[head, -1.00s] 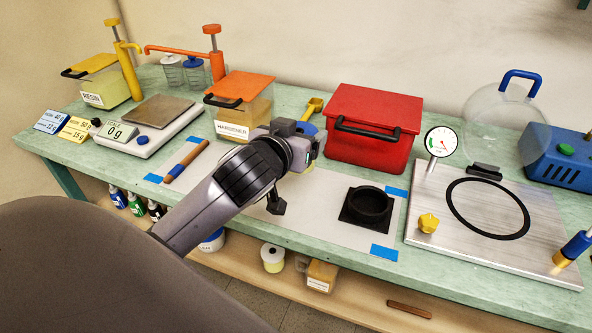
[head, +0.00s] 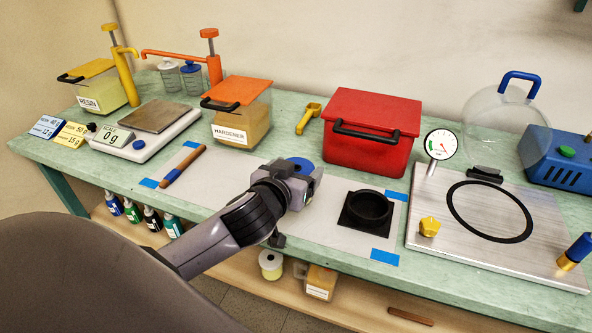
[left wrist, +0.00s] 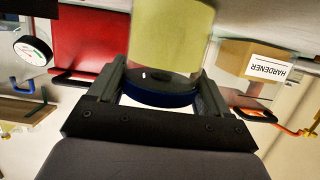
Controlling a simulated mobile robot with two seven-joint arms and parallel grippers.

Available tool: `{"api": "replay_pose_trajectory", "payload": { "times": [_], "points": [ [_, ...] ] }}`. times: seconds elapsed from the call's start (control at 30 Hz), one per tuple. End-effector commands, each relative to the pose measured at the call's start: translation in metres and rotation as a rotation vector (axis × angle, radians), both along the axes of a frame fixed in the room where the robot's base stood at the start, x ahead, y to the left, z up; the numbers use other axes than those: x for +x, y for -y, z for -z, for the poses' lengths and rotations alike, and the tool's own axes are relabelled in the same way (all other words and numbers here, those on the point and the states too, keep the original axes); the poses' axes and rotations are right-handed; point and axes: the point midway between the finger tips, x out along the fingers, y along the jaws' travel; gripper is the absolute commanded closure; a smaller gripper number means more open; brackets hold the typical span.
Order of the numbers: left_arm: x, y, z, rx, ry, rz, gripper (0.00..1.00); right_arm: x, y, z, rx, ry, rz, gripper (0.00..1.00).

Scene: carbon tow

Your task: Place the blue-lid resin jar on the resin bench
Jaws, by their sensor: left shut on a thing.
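A jar with a blue lid (head: 300,165) and pale yellow body is held in my left gripper (head: 293,182). In the left wrist view the lid (left wrist: 158,98) sits between the two fingers, with the yellow body (left wrist: 172,38) beyond it. In the head view the gripper hides most of the body. The jar is over the white sheet (head: 320,226) on the green resin bench (head: 85,158), left of the black ring holder (head: 369,209); I cannot tell whether it touches the sheet. My right gripper is not in view.
The red box (head: 372,130) and hardener tub (head: 240,112) stand behind. A wooden-handled tool (head: 185,165) lies left; the metal plate with gauge (head: 490,215) is right. Another blue-lidded jar (head: 191,78) stands at the back. Bare sheet lies between my gripper and the ring holder.

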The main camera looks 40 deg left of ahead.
Motion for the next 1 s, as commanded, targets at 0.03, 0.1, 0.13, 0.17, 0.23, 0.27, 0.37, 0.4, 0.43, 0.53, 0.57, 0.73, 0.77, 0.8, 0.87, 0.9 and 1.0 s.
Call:
{"api": "replay_pose_trajectory", "payload": {
  "times": [0.03,0.1,0.13,0.17,0.23,0.27,0.37,0.4,0.43,0.53,0.57,0.73,0.77,0.8,0.87,0.9,1.0],
  "points": [
    [0.0,0.0,0.002,-0.001,-0.001,0.0,0.18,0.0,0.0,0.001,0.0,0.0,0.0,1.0],
    [0.0,0.0,0.001,0.0,-0.001,0.0,0.0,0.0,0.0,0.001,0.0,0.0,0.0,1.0],
    [0.0,0.0,0.001,0.0,-0.001,0.0,0.0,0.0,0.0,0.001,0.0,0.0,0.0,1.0],
    [0.0,0.0,0.001,0.0,-0.001,0.0,0.0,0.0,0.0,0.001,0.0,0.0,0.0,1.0],
    [0.0,0.0,0.001,0.0,-0.001,0.0,0.0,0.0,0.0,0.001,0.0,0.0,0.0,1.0],
    [0.0,0.0,0.001,0.0,-0.001,0.0,0.0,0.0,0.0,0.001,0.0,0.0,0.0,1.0],
    [0.0,0.0,-0.002,0.001,0.0,0.0,0.0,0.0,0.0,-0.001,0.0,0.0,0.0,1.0],
    [0.0,0.0,-0.005,0.002,0.001,0.001,0.0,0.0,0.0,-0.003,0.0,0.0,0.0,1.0],
    [-0.002,0.001,-0.004,0.001,0.0,0.0,0.0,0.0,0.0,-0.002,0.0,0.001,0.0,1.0],
    [-0.012,0.004,-0.005,-0.002,-0.002,0.003,0.0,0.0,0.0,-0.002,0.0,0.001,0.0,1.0],
    [-0.016,0.005,-0.007,-0.002,-0.001,0.003,0.0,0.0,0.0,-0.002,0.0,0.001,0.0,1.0],
    [-0.045,0.011,-0.015,-0.003,-0.001,0.002,0.0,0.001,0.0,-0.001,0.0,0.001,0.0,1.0],
    [-0.05,0.013,-0.017,-0.003,-0.001,0.002,0.0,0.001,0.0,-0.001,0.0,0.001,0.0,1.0],
    [-0.057,0.014,-0.02,-0.003,-0.001,0.0,0.0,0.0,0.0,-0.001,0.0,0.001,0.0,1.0],
    [-0.068,0.017,-0.023,-0.003,-0.002,0.002,0.0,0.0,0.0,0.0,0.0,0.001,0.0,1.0],
    [-0.075,0.019,-0.025,-0.004,-0.001,0.002,0.0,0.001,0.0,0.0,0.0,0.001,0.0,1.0],
    [-0.089,0.021,-0.035,-0.002,-0.006,-0.001,0.0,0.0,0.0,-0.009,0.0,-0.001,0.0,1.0]
  ]
}}
